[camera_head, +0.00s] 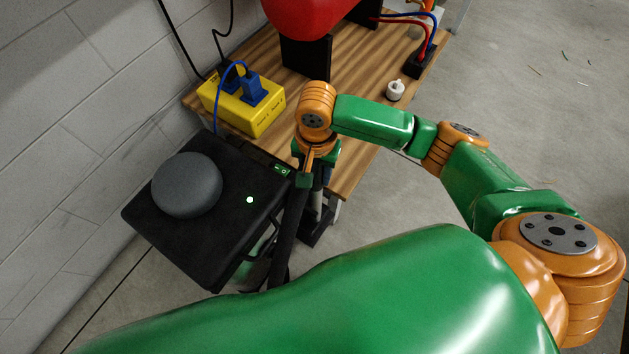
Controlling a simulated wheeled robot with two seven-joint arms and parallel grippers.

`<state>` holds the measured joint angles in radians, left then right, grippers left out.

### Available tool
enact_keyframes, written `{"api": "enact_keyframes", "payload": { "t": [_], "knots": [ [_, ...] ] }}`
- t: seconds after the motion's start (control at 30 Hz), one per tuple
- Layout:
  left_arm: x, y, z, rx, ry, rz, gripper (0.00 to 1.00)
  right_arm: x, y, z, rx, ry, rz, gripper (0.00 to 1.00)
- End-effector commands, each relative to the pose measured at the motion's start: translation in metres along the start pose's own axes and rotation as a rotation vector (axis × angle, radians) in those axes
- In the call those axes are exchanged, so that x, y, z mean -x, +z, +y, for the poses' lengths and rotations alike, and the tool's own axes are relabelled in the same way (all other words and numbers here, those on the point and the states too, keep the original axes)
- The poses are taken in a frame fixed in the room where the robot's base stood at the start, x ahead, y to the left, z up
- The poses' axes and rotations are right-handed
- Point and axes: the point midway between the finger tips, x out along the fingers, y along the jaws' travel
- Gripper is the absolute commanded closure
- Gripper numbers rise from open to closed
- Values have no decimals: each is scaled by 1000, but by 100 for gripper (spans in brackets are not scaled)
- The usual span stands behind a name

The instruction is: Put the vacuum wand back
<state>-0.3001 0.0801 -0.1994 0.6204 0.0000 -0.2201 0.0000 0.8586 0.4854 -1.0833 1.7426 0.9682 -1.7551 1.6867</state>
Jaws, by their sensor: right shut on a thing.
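The vacuum wand appears to be the long dark tube (287,238) below my right gripper (305,178). My right gripper is shut on its upper end, and the wand slants down and slightly left. Its lower end is hidden behind a large green arm link in the foreground. A black box-shaped unit (225,236) with a round grey cap (187,184) and a lit green lamp stands just left of the wand. A dark bracket with a grey post (317,205) stands close right of the wand; I cannot tell whether they touch. My left gripper is not in view.
A wooden bench (352,160) lies behind the gripper. It carries a yellow box (240,107) with blue plugs, a red machine (305,14), a small white piece (396,90) and a black block (423,62) with cables. A block wall (75,120) bounds the left. Open floor lies right.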

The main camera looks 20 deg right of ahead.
Motion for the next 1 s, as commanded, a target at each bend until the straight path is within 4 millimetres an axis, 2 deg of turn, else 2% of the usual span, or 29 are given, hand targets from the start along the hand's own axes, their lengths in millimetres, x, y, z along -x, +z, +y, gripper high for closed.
{"api": "enact_keyframes", "payload": {
  "t": [0.33,0.67,0.7,0.8,1.0],
  "knots": [
    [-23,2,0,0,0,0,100,-51,-1,-2,-1,1,2,100],
    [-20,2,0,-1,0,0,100,-51,-1,-3,-1,0,1,100],
    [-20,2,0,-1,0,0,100,-52,-1,-3,-1,0,1,53],
    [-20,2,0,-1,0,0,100,-52,-1,-3,0,0,1,26],
    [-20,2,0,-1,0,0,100,-52,-1,-3,0,0,1,26]
  ]
}}
